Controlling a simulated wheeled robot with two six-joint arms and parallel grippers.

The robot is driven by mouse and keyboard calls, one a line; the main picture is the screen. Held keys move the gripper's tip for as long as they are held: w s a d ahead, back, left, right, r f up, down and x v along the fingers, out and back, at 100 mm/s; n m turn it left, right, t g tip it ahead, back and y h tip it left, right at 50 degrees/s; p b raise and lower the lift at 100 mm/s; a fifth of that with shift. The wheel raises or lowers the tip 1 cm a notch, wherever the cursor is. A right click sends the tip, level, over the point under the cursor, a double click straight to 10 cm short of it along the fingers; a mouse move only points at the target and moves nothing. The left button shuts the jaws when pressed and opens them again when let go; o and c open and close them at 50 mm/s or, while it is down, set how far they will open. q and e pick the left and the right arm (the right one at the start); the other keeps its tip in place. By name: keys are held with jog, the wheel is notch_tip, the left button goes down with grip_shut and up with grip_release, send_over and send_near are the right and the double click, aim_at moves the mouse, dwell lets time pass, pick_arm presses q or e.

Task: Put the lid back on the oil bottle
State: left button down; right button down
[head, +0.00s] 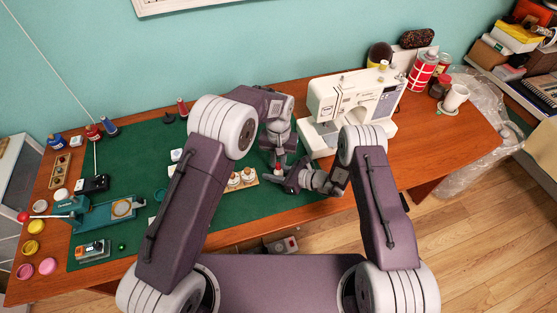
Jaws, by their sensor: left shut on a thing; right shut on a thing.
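My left gripper (279,157) points down over the green mat, in front of the sewing machine. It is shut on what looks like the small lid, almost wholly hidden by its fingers. My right gripper (281,178) comes in from the right just below it. It is shut on the small oil bottle (278,169), of which a pale and reddish bit shows between the two grippers. The bottle is directly under the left fingertips. I cannot tell whether lid and bottle touch.
A white sewing machine (345,103) stands close behind the grippers. A wooden holder with white-and-red pieces (242,178) lies just left of them. The green mat (140,148) holds a teal press (105,212) at left.

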pick_arm(q)
jog(key=m, duration=1.3)
jog(key=shift+m, duration=0.3)
jog(key=m, duration=0.9)
jog(key=shift+w, duration=0.1)
jog(key=m, duration=1.3)
